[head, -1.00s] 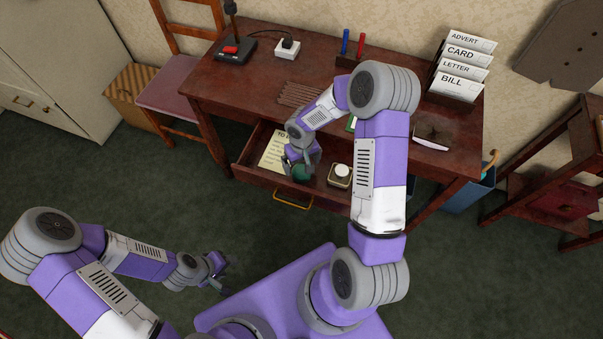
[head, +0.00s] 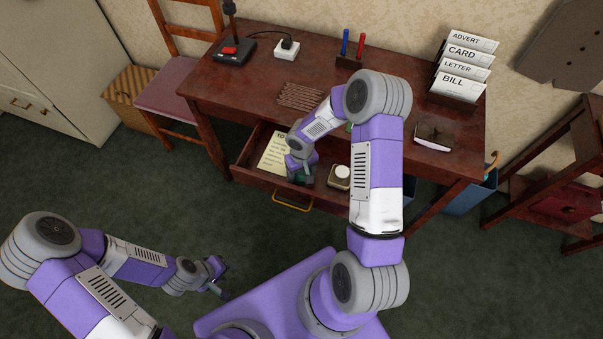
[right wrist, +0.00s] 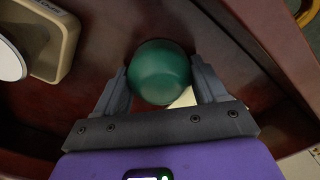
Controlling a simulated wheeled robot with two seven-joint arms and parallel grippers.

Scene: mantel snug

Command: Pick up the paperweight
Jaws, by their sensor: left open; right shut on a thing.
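The paperweight (right wrist: 160,72) is a round, dark green thing in the open drawer (head: 240,170). In the right wrist view it sits between the two fingers of my right gripper (right wrist: 160,85), which is shut on it. In the head view the right gripper (head: 301,174) reaches down into the drawer, and only a little of the green paperweight (head: 300,178) shows beneath it. Whether it touches the drawer floor is hard to tell. My left gripper (head: 220,278) is open and empty, above the floor at the lower left, well away from the desk.
A pale note (head: 273,153) and a small box with a round white top (head: 340,176) lie in the drawer beside the gripper. On the desk (head: 230,92) are a joystick (head: 236,48), a letter rack (head: 460,78) and pens (head: 345,40). A chair (head: 170,90) stands at left.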

